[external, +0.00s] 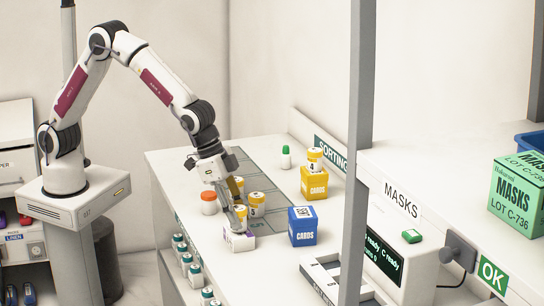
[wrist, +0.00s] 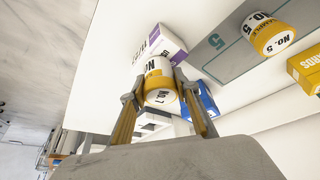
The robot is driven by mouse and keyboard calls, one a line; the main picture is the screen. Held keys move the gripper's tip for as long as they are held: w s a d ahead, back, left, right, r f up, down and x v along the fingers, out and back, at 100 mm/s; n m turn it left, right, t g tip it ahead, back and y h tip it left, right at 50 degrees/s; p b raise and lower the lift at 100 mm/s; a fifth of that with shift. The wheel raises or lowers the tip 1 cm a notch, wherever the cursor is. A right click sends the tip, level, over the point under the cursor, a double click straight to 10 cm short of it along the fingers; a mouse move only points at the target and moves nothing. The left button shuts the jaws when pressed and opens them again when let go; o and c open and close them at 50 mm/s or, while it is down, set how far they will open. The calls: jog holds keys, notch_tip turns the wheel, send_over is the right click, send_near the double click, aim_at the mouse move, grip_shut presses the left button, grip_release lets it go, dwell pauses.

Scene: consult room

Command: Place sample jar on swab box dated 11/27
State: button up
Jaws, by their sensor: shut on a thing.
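My gripper (wrist: 165,90) is shut on a white sample jar with a yellow lid marked NO. 1 (wrist: 158,80). In the external view my gripper (external: 238,212) points down at the front of the counter, with the jar (external: 240,218) between its fingers. A white box with purple print (external: 239,242) is directly below the jar there; it also shows beside the jar in the wrist view (wrist: 168,43). I cannot tell whether jar and box touch. No date is readable on this box.
A yellow-lidded jar marked NO. 5 (wrist: 268,35) stands close by on the grey strip. An orange-lidded jar (external: 209,203) is left of my gripper. A blue cards box (external: 303,226) is to the right. A yellow cards box (external: 314,183) carries jar 4 (external: 315,160).

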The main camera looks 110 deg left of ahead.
jog(key=shift+f, duration=0.1)
jog(key=o, duration=1.1)
jog(key=shift+s+r, duration=0.1)
jog(key=shift+r, duration=0.4)
jog(key=v, duration=1.1)
jog(key=shift+r, duration=0.15)
